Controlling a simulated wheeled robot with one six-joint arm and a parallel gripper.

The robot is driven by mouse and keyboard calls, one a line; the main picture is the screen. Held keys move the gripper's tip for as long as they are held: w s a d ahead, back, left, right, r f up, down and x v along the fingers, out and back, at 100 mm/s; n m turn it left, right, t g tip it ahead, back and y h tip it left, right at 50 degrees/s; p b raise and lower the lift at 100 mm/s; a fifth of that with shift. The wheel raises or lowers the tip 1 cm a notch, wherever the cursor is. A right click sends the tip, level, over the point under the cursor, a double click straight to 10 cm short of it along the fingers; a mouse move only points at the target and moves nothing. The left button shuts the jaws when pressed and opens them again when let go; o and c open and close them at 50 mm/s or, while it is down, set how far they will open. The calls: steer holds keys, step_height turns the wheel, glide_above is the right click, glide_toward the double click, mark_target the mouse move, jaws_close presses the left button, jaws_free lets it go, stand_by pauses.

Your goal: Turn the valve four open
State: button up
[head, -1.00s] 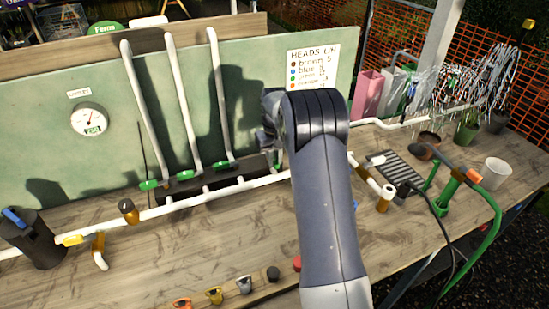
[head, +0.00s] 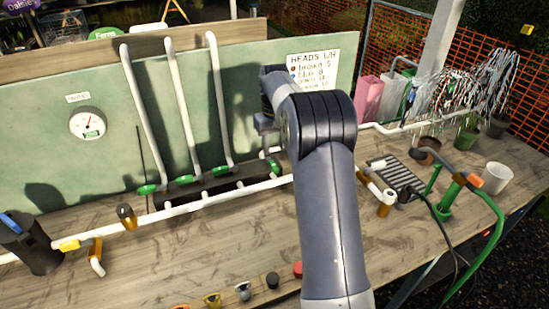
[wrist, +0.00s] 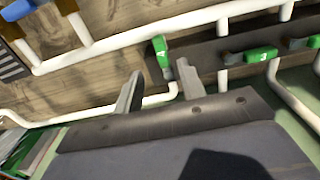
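Valve four has a green handle marked 4 (wrist: 161,52) in the wrist view. Its handle stands across the dark manifold, unlike the handle marked 3 (wrist: 262,54), which lies along it. In the head view a green handle (head: 275,167) shows just below my gripper (head: 265,124), partly covered by my arm. In the wrist view my gripper (wrist: 159,68) is open, its two fingers apart with nothing held. Valve four's handle shows just beyond and between the fingertips. I cannot tell whether they touch it.
Other green valve handles (head: 150,189) sit at the feet of white upright pipes to the left. A white pipe (head: 220,196) runs along the bench in front of the manifold. A green backboard (head: 50,150) stands behind. Small coloured knobs (head: 242,291) line the front.

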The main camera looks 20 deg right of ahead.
mark_target(274, 165)
step_height(274, 165, up, 3)
steer(key=shift+r, duration=0.2)
step_height(274, 165, down, 11)
steer(key=shift+p, duration=0.55)
steer(key=shift+a+m, duration=0.1)
steer(key=shift+m, duration=0.2)
steer(key=shift+r, duration=0.15)
